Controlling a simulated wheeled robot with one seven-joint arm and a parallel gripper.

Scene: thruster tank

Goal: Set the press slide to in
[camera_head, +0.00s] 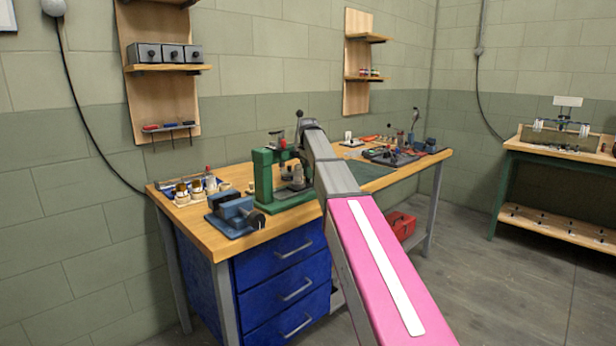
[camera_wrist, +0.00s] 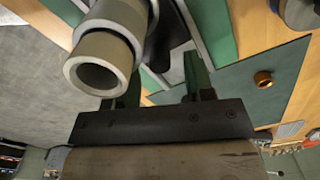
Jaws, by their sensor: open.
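The green press (camera_head: 264,178) stands on the workbench, left of my arm in the head view. Grey round parts (camera_head: 297,176) sit low at its front. I cannot tell which part is the slide or how it is set. My gripper (camera_wrist: 163,82) is open in the wrist view, close to the press. A grey hollow cylinder (camera_wrist: 98,62) is near and in front of its left finger; whether they touch is unclear. Green press parts show behind the fingers. My arm hides the right of the press and my gripper in the head view.
A blue vise (camera_head: 232,214) stands left of the press on the wooden workbench (camera_head: 200,240). A green mat (camera_wrist: 245,92) with a brass ring (camera_wrist: 263,79) lies to the right. Small tools crowd the bench's far end.

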